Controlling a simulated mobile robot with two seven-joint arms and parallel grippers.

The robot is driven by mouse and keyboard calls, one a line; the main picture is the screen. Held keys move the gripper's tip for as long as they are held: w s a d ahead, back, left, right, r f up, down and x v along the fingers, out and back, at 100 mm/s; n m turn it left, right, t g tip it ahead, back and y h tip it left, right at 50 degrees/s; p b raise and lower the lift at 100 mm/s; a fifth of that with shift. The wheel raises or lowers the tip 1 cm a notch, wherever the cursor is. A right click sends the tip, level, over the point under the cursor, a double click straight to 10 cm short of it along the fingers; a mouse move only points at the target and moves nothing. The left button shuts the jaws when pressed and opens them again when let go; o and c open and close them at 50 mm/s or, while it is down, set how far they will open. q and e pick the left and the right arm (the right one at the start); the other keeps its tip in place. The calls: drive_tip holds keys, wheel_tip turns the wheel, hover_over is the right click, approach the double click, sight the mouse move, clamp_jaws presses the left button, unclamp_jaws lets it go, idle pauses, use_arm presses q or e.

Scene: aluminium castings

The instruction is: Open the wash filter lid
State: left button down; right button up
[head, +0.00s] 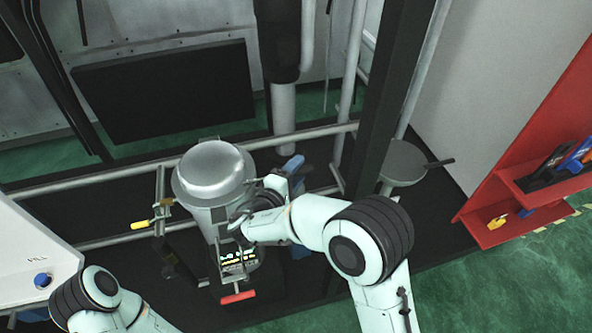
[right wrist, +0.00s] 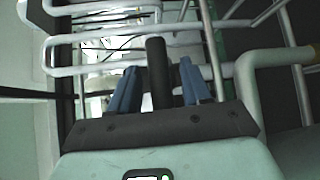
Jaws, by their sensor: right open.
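The wash filter (head: 212,222) is an upright pale metal cylinder left of the middle of the head view. Its domed, shiny lid (head: 214,170) sits flat on top and looks closed. My right gripper (head: 291,167) is just right of the lid, apart from it, partly hidden by its own wrist. In the right wrist view its blue fingers (right wrist: 157,84) are spread. A dark upright bar (right wrist: 158,70) shows between them; I cannot tell whether they touch it. My left gripper is out of view; only part of that arm shows at bottom left.
A yellow handle (head: 140,225) sticks out left of the filter, and a red handle (head: 238,297) is low in front. Pale rails (head: 110,172) run behind. A dark post (head: 384,105) stands to the right. A red shelf (head: 540,140) is at far right.

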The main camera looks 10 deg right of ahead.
clamp_jaws()
drive_tip(key=shift+r, duration=0.1)
